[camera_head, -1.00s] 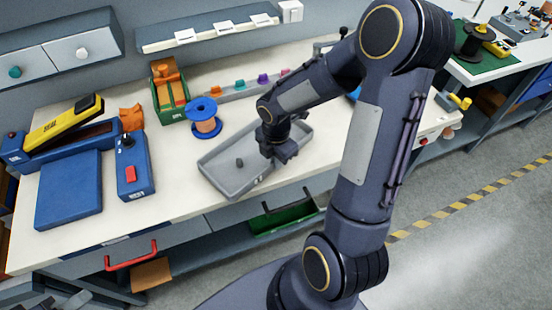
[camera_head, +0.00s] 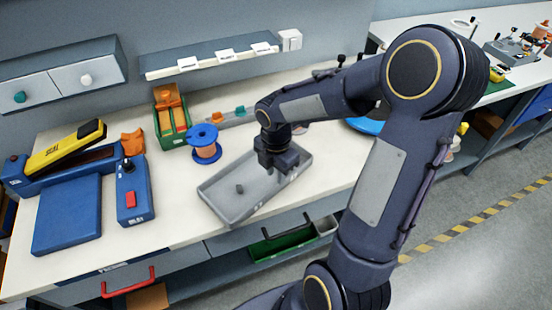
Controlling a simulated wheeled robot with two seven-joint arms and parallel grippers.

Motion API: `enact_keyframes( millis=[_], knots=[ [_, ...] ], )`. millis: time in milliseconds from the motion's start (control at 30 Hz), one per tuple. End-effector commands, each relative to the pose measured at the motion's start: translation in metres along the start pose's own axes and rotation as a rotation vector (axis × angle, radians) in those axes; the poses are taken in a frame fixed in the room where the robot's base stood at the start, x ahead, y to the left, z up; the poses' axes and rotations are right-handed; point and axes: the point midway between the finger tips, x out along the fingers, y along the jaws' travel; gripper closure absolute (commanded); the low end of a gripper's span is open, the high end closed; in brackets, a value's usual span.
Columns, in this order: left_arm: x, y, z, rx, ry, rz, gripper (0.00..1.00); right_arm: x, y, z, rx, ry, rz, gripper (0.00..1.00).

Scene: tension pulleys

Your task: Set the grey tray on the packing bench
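The grey tray (camera_head: 226,214) is a shallow rectangular tray at the front edge of the white-topped bench (camera_head: 190,218). It appears to rest flat on the bench. A small dark peg-like piece (camera_head: 239,189) is inside it. My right gripper (camera_head: 279,166) points down over the tray's right part and hides some of its floor and far rim. Its fingers are dark and partly hidden, so I cannot tell whether they are open or whether they touch the tray. My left gripper is not in view.
A blue-and-orange spool (camera_head: 205,144) and a green bin with orange parts (camera_head: 171,118) stand behind the tray. A blue control box (camera_head: 134,190) and a yellow-armed blue machine (camera_head: 64,150) stand left. A grey shelf (camera_head: 210,58) hangs behind.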

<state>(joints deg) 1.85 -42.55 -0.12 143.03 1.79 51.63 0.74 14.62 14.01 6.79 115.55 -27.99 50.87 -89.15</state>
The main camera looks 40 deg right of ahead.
Motion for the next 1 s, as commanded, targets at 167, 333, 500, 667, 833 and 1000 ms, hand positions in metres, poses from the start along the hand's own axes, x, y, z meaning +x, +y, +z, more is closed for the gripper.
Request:
enact_keyframes(
  millis=[167,333,500,667,833,1000],
  knots=[
    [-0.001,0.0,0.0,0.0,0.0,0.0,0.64,-0.035,0.001,0.0,0.0,-0.001,0.004,0.73],
    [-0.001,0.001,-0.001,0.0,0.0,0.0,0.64,-0.053,0.0,0.0,0.002,0.0,0.001,0.73],
    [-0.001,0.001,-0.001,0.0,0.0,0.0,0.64,-0.074,-0.016,-0.01,0.194,0.021,0.052,0.73],
    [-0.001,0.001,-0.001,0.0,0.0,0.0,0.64,-0.101,-0.059,-0.039,0.726,0.146,0.166,0.73],
    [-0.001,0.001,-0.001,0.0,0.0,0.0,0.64,-0.113,-0.102,-0.076,1.323,0.393,0.212,0.73],
    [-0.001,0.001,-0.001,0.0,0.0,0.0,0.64,-0.113,-0.124,-0.1,1.694,0.604,0.17,0.73]
  ],
)
